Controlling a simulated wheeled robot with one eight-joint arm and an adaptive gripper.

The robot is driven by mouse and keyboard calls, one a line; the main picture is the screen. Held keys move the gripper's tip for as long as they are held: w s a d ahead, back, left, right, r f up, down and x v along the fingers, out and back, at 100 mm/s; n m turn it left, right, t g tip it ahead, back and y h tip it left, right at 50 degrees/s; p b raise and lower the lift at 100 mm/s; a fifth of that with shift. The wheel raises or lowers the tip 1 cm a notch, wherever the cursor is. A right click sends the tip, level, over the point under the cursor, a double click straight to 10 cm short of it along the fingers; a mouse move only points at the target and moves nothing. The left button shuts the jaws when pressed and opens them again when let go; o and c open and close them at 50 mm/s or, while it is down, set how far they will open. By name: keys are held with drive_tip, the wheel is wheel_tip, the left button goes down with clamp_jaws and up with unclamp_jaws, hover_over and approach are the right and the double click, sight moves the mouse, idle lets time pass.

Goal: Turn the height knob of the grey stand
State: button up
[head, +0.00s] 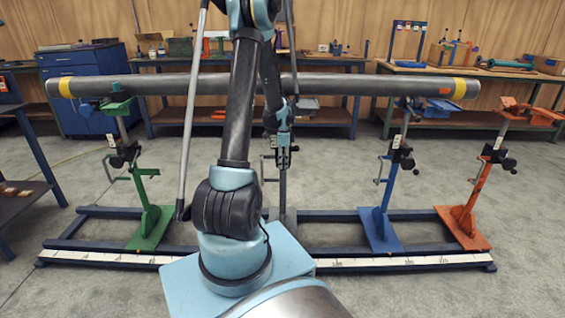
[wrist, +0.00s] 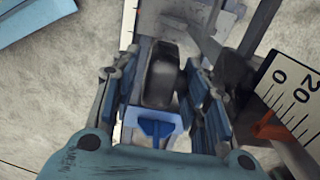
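The grey stand (head: 283,192) stands upright between the green and blue stands, partly hidden behind my arm. My gripper (head: 283,150) is at the upper part of this stand, pointing down. In the wrist view a black knob (wrist: 162,76) sits between the two fingers of my gripper (wrist: 160,98). A gap shows between the left finger and the knob; the right finger is close to it, and I cannot tell whether it touches. The gripper looks open around the knob. In the head view the knob cannot be made out.
A long grey pipe (head: 340,84) with yellow bands runs across above the stands. A green stand (head: 148,222), a blue stand (head: 381,222) and an orange stand (head: 464,217) stand on the dark base rail (head: 440,262). A white scale (wrist: 292,100) with a red pointer (wrist: 262,125) is right of my gripper.

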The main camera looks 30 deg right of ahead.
clamp_jaws()
drive_tip(key=shift+a+h, duration=0.1)
drive_tip(key=shift+h, duration=0.2)
drive_tip(key=shift+w+a+g+h, duration=0.15)
drive_tip(key=shift+w+g+h, duration=0.05)
drive_tip(key=shift+g+h, duration=0.55)
drive_tip(key=shift+w+a+f+g+h, duration=0.1)
drive_tip(key=shift+g+h, duration=0.3)
drive_tip(key=shift+h, duration=0.4)
drive_tip(key=shift+a+g+h, duration=0.1)
drive_tip(key=shift+g+h, duration=0.25)
drive_tip(key=shift+h, duration=0.4)
drive_tip(key=shift+o, duration=1.4)
unclamp_jaws()
